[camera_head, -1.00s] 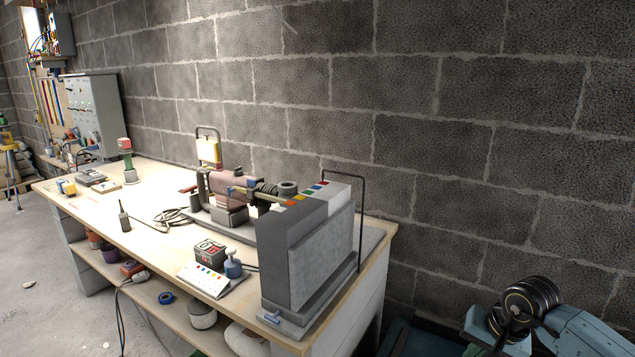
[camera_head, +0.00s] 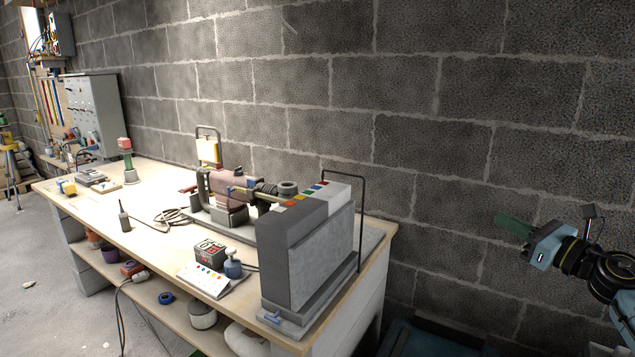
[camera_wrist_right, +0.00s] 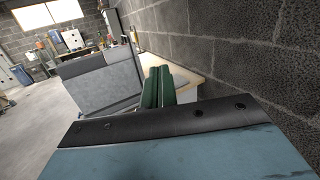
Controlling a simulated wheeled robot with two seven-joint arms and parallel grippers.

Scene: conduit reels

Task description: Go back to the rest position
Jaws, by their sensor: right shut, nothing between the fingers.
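My right gripper (camera_head: 514,226) is at the right of the head view, in front of the block wall and apart from the workbench (camera_head: 240,310). Its green fingers point left and are together, with nothing between them. In the right wrist view the green fingers (camera_wrist_right: 158,87) also lie side by side, with the grey block's side and the bench edge beyond them. My left gripper is in neither view.
A large grey block (camera_head: 310,245) stands at the bench's near right end, with a thin black frame (camera_head: 361,235) behind it. A drill-like machine (camera_head: 225,190) and a button panel (camera_head: 203,279) are on the bench. Open space lies between bench and right gripper.

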